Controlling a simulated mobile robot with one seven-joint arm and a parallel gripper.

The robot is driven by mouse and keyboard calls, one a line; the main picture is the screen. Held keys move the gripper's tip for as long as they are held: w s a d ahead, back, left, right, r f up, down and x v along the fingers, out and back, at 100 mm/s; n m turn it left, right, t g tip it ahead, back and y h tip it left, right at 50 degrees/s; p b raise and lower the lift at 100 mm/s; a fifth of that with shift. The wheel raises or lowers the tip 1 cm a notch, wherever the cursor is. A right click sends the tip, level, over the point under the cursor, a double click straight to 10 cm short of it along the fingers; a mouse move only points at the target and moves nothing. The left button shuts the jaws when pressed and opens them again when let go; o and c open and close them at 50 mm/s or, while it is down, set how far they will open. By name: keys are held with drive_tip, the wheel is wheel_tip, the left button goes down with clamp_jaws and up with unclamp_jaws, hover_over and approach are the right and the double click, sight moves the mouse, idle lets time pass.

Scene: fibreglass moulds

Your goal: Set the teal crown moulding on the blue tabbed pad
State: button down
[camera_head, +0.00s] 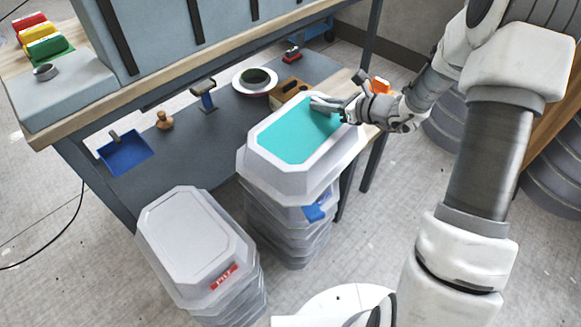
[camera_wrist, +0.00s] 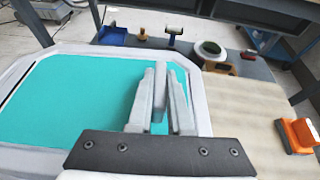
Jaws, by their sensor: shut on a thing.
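The teal crown moulding (camera_head: 297,137) is a pale grey eight-sided shell with a teal top. It also fills the left of the wrist view (camera_wrist: 80,105). My gripper (camera_head: 325,104) is shut on it at its far right part; in the wrist view the fingers (camera_wrist: 160,98) close around a pale upright piece. The moulding is over a stack of grey shells with a blue tab (camera_head: 315,212), which I take as the blue tabbed pad. The moulding hides most of the stack's top. I cannot tell whether the two touch.
A second grey stack (camera_head: 190,240) with a red tab stands at front left. An orange item (camera_wrist: 298,133) lies right of my gripper.

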drive_tip(key=shift+m+t, duration=0.3)
drive_tip(key=shift+m, duration=0.2)
drive_tip(key=w+f, duration=0.1)
drive_tip(key=w+a+f, duration=0.1)
drive_tip(key=w+a+f+b, duration=0.1)
drive_tip(key=shift+w+a+f, duration=0.1)
drive_tip(key=shift+w+a, duration=0.15)
drive_tip(key=shift+w, duration=0.1)
drive_tip(key=w+f+b, duration=0.2)
drive_tip(key=f+b, duration=0.1)
drive_tip(key=f, duration=0.3)
drive_tip(key=w+a+f+b, duration=0.1)
drive_tip(key=f+b, duration=0.2)
drive_tip(key=f, duration=0.4)
drive_tip(key=shift+w+f, duration=0.15)
drive_tip(key=shift+w, duration=0.25)
drive_tip(key=shift+a, duration=0.1)
drive_tip(key=shift+f, duration=0.25)
drive_tip(key=c, duration=0.8)
unclamp_jaws()
drive_tip(key=shift+h, duration=0.3)
drive_tip(key=shift+c, duration=0.2)
drive_tip(key=shift+r, duration=0.1)
